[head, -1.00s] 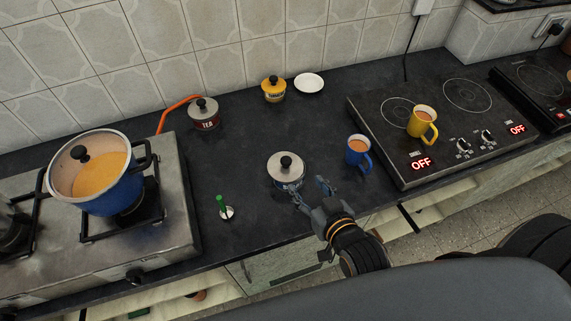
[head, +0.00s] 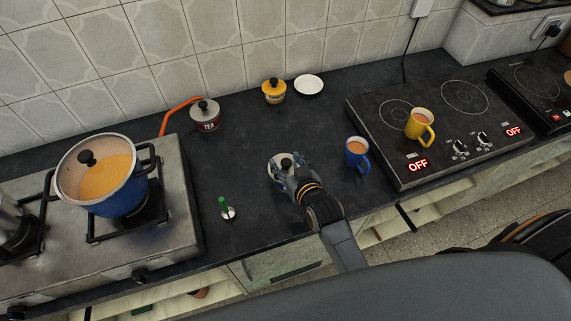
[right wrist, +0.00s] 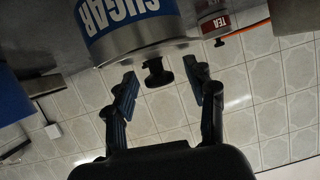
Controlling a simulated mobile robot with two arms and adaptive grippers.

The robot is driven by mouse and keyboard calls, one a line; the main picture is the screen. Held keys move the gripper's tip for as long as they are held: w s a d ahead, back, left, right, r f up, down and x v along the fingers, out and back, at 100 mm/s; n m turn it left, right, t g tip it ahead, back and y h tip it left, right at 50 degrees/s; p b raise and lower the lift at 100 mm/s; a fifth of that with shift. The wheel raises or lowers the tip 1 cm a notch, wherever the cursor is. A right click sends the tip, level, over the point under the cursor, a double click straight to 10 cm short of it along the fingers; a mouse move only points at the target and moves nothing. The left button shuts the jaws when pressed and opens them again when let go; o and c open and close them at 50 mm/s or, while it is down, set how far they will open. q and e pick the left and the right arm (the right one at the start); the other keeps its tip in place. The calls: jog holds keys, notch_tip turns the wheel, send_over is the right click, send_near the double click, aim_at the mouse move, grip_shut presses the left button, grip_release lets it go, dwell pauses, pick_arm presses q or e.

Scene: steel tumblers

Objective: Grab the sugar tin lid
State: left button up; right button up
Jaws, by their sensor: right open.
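The sugar tin (right wrist: 138,28) shows large in the right wrist view, upside down, with a blue SUGAR label. Its silver lid (right wrist: 147,55) has a black knob (right wrist: 157,72). In the head view the lid (head: 273,168) is partly hidden behind my right gripper (head: 287,172). In the right wrist view my right gripper (right wrist: 158,82) is open, with one finger on either side of the knob. A gap shows between the fingers and the knob. The lid sits on the tin. My left gripper is not in view.
A blue mug (head: 356,155) stands close to the right of my gripper. A green-handled item (head: 226,208) lies at front left. The tea tin (head: 205,116), yellow tin (head: 274,91) and white saucer (head: 308,85) stand farther back. A blue pot (head: 103,178) is on the left stove.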

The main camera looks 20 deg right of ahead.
jog(key=shift+w+f, duration=0.15)
jog(key=shift+w, duration=0.15)
jog(key=shift+c, duration=0.4)
grip_shut()
